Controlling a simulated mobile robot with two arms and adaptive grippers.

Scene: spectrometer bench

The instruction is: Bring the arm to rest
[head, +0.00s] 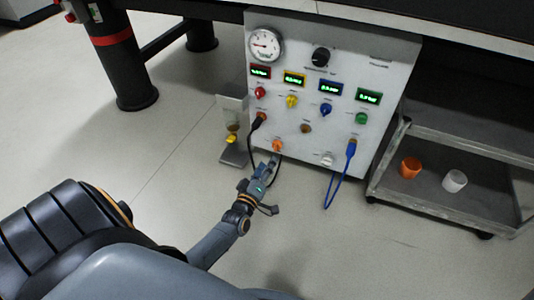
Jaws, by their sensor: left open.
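My left gripper (272,183) is open at the lower left of the white instrument panel (340,60). Its fingers are just below an orange connector (277,146) on the panel. A black cable hangs close to the fingers, and I cannot tell whether they touch it. My left arm (218,240) reaches up to it from the lower left. My right gripper is not in view.
A blue cable (330,188) hangs from the panel's right side. A grey cart (400,200) at the right holds an orange cup (410,167) and a white cup (454,181). A small stand (233,148) is left of the panel. Open floor (130,165) lies left.

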